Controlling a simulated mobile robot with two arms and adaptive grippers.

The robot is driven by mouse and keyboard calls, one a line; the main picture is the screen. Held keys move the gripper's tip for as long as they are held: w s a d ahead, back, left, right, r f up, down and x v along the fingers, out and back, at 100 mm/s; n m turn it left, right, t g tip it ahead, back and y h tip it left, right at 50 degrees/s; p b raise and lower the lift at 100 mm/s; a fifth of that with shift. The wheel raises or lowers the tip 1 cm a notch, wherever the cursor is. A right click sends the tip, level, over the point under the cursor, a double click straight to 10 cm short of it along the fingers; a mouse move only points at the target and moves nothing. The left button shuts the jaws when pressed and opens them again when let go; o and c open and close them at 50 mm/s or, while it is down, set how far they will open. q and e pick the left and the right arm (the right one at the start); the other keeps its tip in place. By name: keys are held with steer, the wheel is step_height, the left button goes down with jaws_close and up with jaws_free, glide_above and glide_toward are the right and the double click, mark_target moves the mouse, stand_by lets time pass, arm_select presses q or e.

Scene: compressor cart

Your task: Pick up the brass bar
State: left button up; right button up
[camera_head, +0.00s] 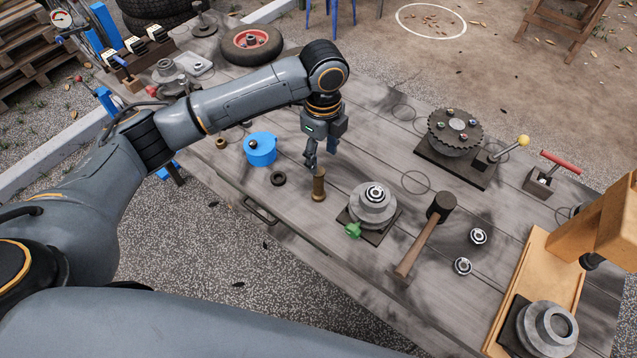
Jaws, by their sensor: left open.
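The brass bar (318,184) stands upright on the grey wooden table (290,222), near its front edge. It looks like a short brass-coloured cylinder with a wider base. My left gripper (321,158) points down just above and behind the bar's top, with its fingers apart and nothing between them. Whether the fingertips touch the bar cannot be told from this view. My right gripper does not show.
A grey stepped pulley on a dark plate (372,204) stands close right of the bar, with a green knob (353,230). A mallet (425,235) lies further right. A black ring (278,178) and a blue container (260,149) are to the left.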

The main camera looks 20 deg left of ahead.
mark_target(319, 171)
arm_select(q)
step_height(319, 171, down, 4)
steer(key=shift+r, duration=0.15)
steer(key=f, duration=0.1)
steer(key=f+p, duration=0.1)
steer(key=f, duration=0.2)
steer(key=shift+a+f, duration=0.35)
steer(key=shift+a, duration=0.05)
steer(key=shift+f, duration=0.4)
steer(key=shift+c, duration=0.2)
jaws_close()
